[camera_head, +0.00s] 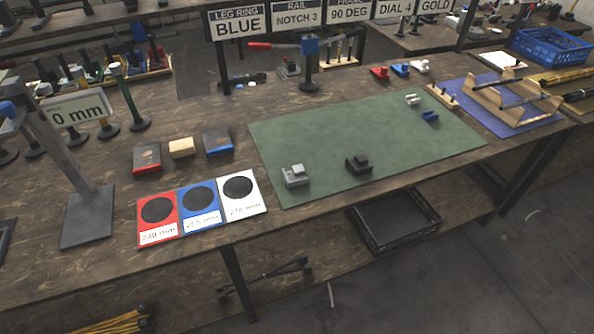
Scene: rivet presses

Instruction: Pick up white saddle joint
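Two small white pieces are in the head view, and I cannot tell for sure which is the saddle joint. One white piece (412,99) lies on the far right part of the green mat (330,135), just behind a small blue piece (430,116). Another white piece (420,66) sits on the bare table beyond the mat, at the right end of a row with a red piece (380,72) and a blue piece (400,69). My gripper is not in view.
A light grey block (294,177) and a black block (358,163) stand near the mat's front edge. Red, blue and white cards (200,222) lie left of it. A blue mat with wooden stands (497,97) is at right. The mat's middle is clear.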

